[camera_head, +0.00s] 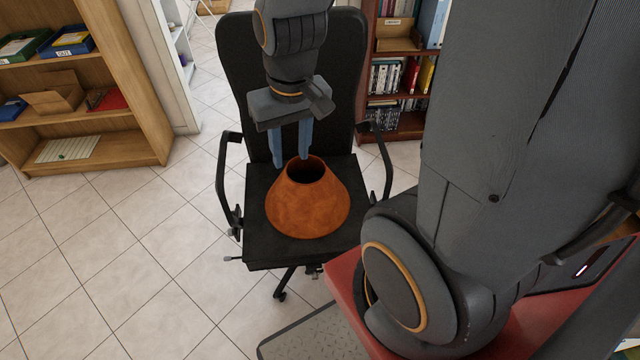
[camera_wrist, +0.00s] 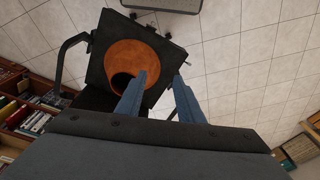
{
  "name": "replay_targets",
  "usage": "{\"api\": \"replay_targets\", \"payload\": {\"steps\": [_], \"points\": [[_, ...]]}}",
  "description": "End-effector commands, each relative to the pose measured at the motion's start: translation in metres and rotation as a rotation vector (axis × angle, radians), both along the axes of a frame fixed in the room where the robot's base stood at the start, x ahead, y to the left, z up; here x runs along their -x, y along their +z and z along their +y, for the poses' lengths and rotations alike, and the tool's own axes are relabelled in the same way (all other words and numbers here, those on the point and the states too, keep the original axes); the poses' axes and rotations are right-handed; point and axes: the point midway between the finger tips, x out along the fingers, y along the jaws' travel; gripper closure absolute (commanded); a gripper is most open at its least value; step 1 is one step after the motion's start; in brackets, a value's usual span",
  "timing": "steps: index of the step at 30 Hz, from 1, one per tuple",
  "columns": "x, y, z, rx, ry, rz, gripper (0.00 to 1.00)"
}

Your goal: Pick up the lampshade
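An orange-brown cone-shaped lampshade (camera_head: 308,203) stands upright on the black seat of an office chair (camera_head: 258,247), its round dark opening facing up. My gripper (camera_head: 291,162) points down just behind the lampshade's top rim, its two blue fingers apart. In the wrist view, the lampshade (camera_wrist: 137,56) lies beyond the fingertips, and one finger of my gripper (camera_wrist: 160,76) overlaps its edge in the picture. I cannot tell whether a finger touches the rim.
The chair's armrests (camera_head: 229,180) rise on both sides of the seat, and its tall backrest (camera_head: 240,80) stands behind my gripper. A wooden shelf (camera_head: 150,110) is at left, a bookcase (camera_head: 404,125) behind at right. Tiled floor (camera_head: 130,250) is clear at left.

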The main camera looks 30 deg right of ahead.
Motion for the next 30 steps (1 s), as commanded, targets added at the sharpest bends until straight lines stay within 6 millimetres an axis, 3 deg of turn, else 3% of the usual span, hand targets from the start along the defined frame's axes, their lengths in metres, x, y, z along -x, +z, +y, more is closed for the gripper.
{"api": "replay_targets", "payload": {"steps": [5, 14, 20, 24, 30], "points": [[-0.029, -0.049, -0.003, -0.100, -0.215, 0.014, 0.66], [-0.109, -0.143, -0.030, -0.345, -0.765, 0.011, 0.66], [-0.167, -0.204, -0.068, -0.506, -1.132, -0.019, 0.66], [-0.204, -0.243, -0.103, -0.610, -1.372, -0.051, 0.66], [-0.236, -0.280, -0.146, -0.715, -1.614, -0.096, 0.66]]}}
